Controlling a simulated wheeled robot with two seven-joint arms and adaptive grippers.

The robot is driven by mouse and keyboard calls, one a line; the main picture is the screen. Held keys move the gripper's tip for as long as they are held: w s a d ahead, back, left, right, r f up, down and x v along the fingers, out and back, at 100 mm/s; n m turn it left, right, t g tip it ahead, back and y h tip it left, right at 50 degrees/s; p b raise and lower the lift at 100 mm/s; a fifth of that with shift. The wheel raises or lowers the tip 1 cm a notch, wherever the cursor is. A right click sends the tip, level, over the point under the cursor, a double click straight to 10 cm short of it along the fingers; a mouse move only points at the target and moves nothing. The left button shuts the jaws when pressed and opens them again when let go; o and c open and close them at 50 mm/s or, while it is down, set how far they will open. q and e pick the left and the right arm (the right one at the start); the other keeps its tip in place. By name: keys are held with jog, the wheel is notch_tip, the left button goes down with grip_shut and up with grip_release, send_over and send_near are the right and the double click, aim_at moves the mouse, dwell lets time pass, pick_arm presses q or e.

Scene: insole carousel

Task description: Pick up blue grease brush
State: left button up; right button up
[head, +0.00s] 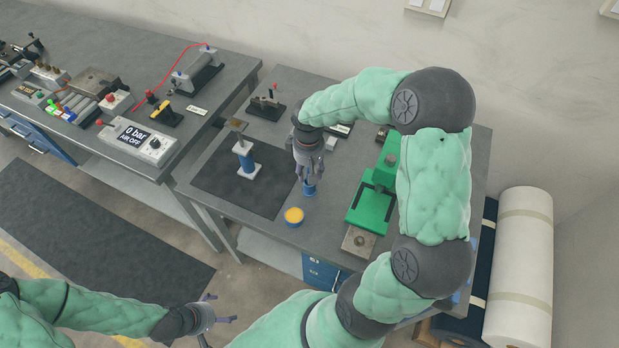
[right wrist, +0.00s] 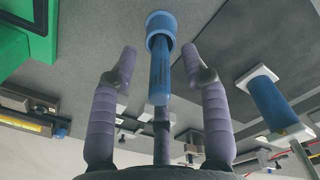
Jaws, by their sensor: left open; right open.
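The blue grease brush (right wrist: 159,75) shows in the right wrist view, its handle pointing towards my palm from a round blue holder (right wrist: 161,28). In the head view the blue holder (head: 309,188) is on the bench just below my right gripper (head: 309,177), which hides most of the brush. My right gripper also shows in the right wrist view (right wrist: 162,72); its purple fingers are open around the handle, with visible gaps at both sides. My left gripper (head: 219,314) is open and empty at the lower left, over the floor, away from the brush.
A yellow-topped blue tin (head: 293,216) stands near the holder. A green press (head: 372,198) stands to the right. A post with a blue middle (head: 245,157) stands on a dark mat (head: 216,181) to the left. A second bench (head: 60,117) with an air gauge box (head: 136,141) is farther left.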

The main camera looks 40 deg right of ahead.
notch_tip(320, 180, down, 2)
jog(key=shift+f, duration=0.25)
jog(key=shift+c, duration=0.3)
grip_shut()
jog(key=shift+r, duration=0.1)
notch_tip(320, 180, up, 10)
jog(key=shift+p, duration=0.9)
